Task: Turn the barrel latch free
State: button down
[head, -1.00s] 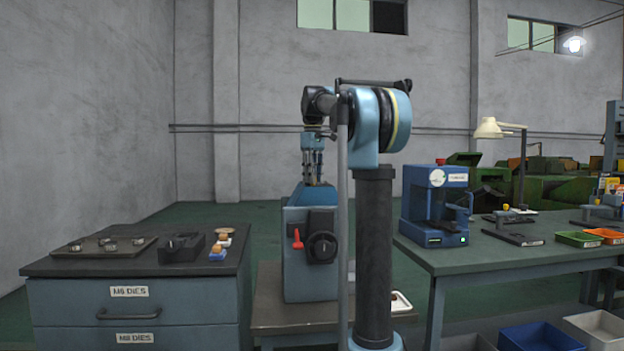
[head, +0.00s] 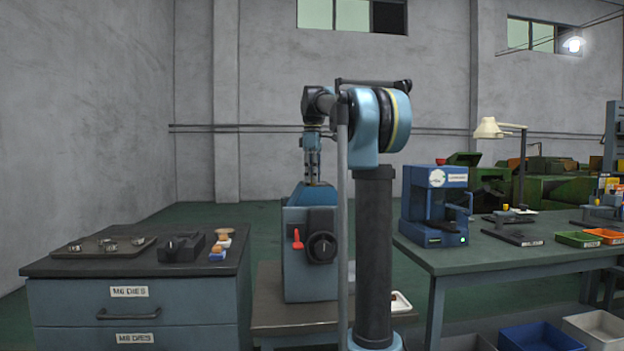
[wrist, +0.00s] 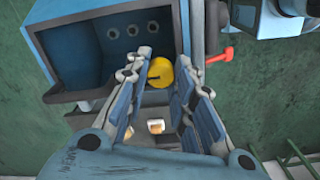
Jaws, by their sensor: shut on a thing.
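A blue machine (head: 296,235) stands on a low bench, with a black knob (head: 322,247) and a red lever (head: 297,240) on its front. My gripper (head: 313,180) points straight down at the top of the machine in the head view. In the wrist view my gripper (wrist: 159,68) has its two fingers on either side of a round yellow knob (wrist: 160,72) with a dark mark, and is shut on it. It seems to be the barrel latch. The fingers partly cover its surroundings. The red lever also shows in the wrist view (wrist: 220,56).
A drawer cabinet (head: 140,300) stands at the left with a die tray (head: 90,250) on top. At the right a table (head: 490,258) carries a blue device (head: 430,208). An open blue housing (wrist: 75,70) with several holes lies beside the fingers.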

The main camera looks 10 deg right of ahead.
jog(key=c, duration=1.3)
grip_release()
jog(key=shift+w, duration=0.1)
notch_tip(320, 180, up, 12)
jog(key=shift+f, duration=0.1)
